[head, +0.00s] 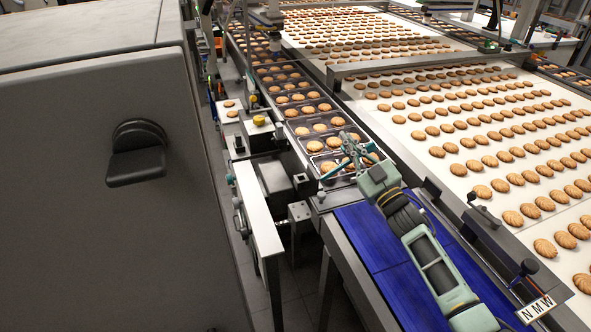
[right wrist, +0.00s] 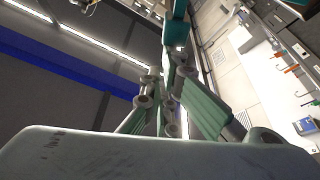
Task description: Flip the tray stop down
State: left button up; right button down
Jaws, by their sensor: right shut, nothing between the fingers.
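My right arm comes in from the lower right in the head view. Its gripper (head: 345,160) is over the near end of the tray lane, by the last biscuit tray (head: 327,166). Its fingers are shut with nothing between them; they also show in the right wrist view (right wrist: 176,30), pointing away from the camera. I cannot make out the tray stop for sure; the gripper and arm cover part of the lane's end. A small post with a pale knob (head: 321,195) stands at that end, beside the fingers. My left gripper is not in view.
A row of filled trays (head: 292,98) runs back from the gripper. A blue belt (head: 372,240) lies in front, under my right arm. A wide white belt (head: 440,130) of biscuits is on the right. A large grey cabinet (head: 80,230) fills the left.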

jog(key=w+d+f+m+t+h+b, duration=0.1)
jog(key=d+f+m+h+b, duration=0.2)
jog(key=m, duration=0.4)
jog(key=shift+w+d+f+m+t, duration=0.4)
jog(key=shift+d+f, duration=0.15)
jog(key=shift+d, duration=0.55)
notch_tip(320, 180, up, 5)
jog(key=p, duration=0.3)
jog(key=b+v, duration=0.2)
jog(key=v, duration=0.8)
jog(key=shift+f+b, duration=0.3)
jog(key=shift+f, duration=0.2)
jog(key=shift+d, duration=0.1)
